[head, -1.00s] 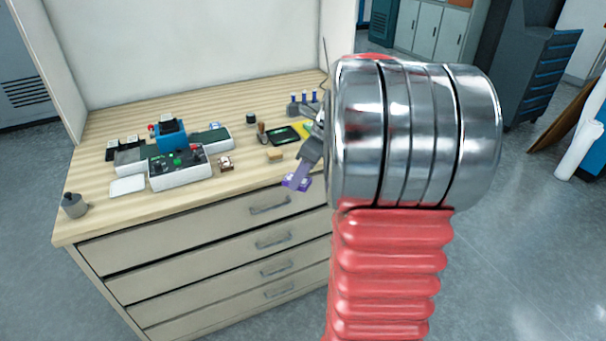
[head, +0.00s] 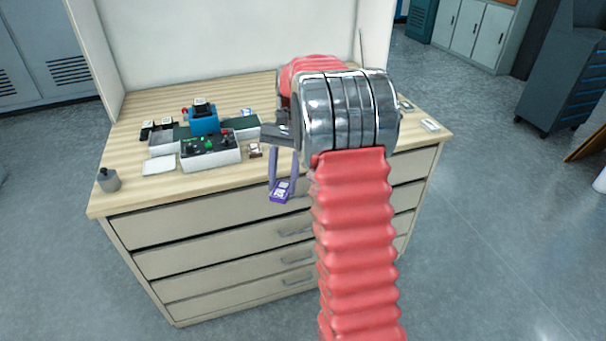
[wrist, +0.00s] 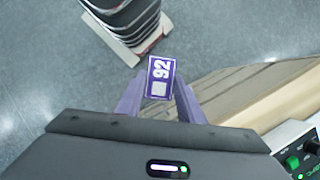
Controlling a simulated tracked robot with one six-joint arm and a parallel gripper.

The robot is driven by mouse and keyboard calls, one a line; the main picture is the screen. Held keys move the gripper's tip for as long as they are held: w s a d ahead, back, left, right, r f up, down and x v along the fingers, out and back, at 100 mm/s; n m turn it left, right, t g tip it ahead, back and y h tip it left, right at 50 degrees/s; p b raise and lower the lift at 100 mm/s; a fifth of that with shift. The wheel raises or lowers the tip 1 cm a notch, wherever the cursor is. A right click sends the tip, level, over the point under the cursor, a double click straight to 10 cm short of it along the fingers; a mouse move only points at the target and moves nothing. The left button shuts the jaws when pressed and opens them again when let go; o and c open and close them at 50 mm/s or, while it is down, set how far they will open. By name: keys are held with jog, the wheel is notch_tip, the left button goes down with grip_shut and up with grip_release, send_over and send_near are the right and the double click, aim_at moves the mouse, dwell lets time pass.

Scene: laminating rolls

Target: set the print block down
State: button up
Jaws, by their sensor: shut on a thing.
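The print block (head: 281,190) is small and purple, with a white label. In the wrist view, the print block (wrist: 160,77) shows the number 92 and a pale square on its face. My gripper (head: 283,182) is shut on it, with a purple finger on each side. In the wrist view, my gripper (wrist: 158,92) holds it between the fingertips, over the floor just off the worktop edge. In the head view the block appears in front of the cabinet's upper drawers, apart from the worktop (head: 130,184).
A control box (head: 210,155) with green and red buttons stands on the worktop, with a blue device (head: 203,122) behind it. A white tray (head: 159,165) and a grey canister (head: 109,180) are at the left. A small brown-and-white block (head: 255,150) sits right of the box. My arm hides the right part.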

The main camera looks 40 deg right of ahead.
jog(key=w+a+f+n+g+h, duration=0.1)
jog(key=a+f+n, duration=0.3)
jog(key=a, duration=0.5)
jog(key=w+a+f+n+h, duration=0.2)
jog(key=w+a+f+n, duration=0.2)
jog(key=a, duration=0.5)
jog(key=shift+w+a+f+n+g+h, duration=0.2)
jog(key=shift+a+n+g+h, duration=0.15)
jog(key=shift+n, duration=0.85)
jog(key=shift+a, duration=0.15)
